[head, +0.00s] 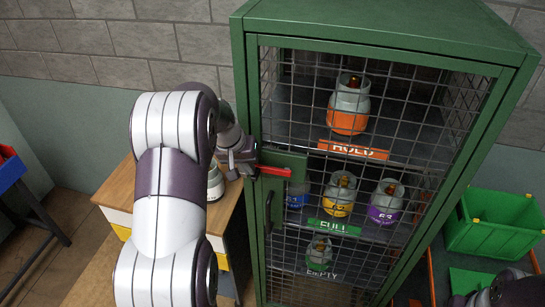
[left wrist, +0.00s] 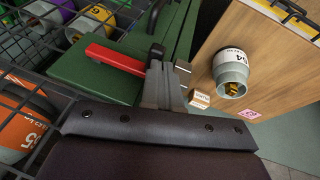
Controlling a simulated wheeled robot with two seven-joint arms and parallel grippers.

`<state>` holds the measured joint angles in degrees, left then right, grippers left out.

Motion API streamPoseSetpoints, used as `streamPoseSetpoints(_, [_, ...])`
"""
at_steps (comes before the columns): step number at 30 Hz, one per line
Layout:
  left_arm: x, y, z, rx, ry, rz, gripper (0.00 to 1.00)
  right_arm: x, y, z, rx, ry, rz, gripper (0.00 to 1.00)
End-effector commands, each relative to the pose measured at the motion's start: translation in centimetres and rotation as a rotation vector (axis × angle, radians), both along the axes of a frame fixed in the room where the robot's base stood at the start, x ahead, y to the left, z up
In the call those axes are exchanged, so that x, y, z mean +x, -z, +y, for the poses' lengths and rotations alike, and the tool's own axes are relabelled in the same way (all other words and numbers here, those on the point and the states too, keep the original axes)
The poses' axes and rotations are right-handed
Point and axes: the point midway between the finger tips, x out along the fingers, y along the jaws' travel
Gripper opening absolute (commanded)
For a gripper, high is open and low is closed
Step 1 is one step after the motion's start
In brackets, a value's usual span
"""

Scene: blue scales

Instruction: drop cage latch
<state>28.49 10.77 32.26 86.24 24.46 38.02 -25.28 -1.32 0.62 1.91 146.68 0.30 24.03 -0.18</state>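The cage (head: 372,38) is a tall green locker with a mesh door. The latch is a red bar (head: 274,171) on a green plate at the door's left edge. It lies nearly level in the head view, and its red bar also shows in the left wrist view (left wrist: 113,59). My left gripper (head: 246,158) is at the left end of the bar. In the left wrist view its fingers (left wrist: 164,82) look close together beside the bar's end. I cannot tell whether they touch it. My right gripper's fingers are not visible.
Gas canisters stand on the cage shelves, one orange (head: 348,106) on the upper shelf. A black door handle (head: 268,211) is below the latch. A wooden cabinet (head: 122,185) with a grey canister (left wrist: 230,70) stands left of the cage. A green crate (head: 492,222) is at the right.

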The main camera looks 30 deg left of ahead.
Motion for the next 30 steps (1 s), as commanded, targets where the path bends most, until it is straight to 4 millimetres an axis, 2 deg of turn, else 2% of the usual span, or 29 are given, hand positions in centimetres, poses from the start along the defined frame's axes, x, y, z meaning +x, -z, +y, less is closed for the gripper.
streamPoseSetpoints(18, [-0.2,0.2,-0.1,-0.020,0.002,0.006,0.00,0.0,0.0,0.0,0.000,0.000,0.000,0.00])
streamPoseSetpoints(22, [0.3,-1.8,-0.4,-0.017,0.004,0.002,0.00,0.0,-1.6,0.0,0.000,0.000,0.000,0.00])
streamPoseSetpoints(26, [1.0,-5.3,-0.9,-0.016,0.004,-0.004,0.00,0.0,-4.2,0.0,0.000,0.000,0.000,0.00])
streamPoseSetpoints(27, [0.6,-4.5,-0.2,-0.015,0.000,-0.007,0.00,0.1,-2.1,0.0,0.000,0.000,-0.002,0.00])
streamPoseSetpoints(30, [-0.5,-6.5,0.9,-0.014,-0.001,-0.008,0.00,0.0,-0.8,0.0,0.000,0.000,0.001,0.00])
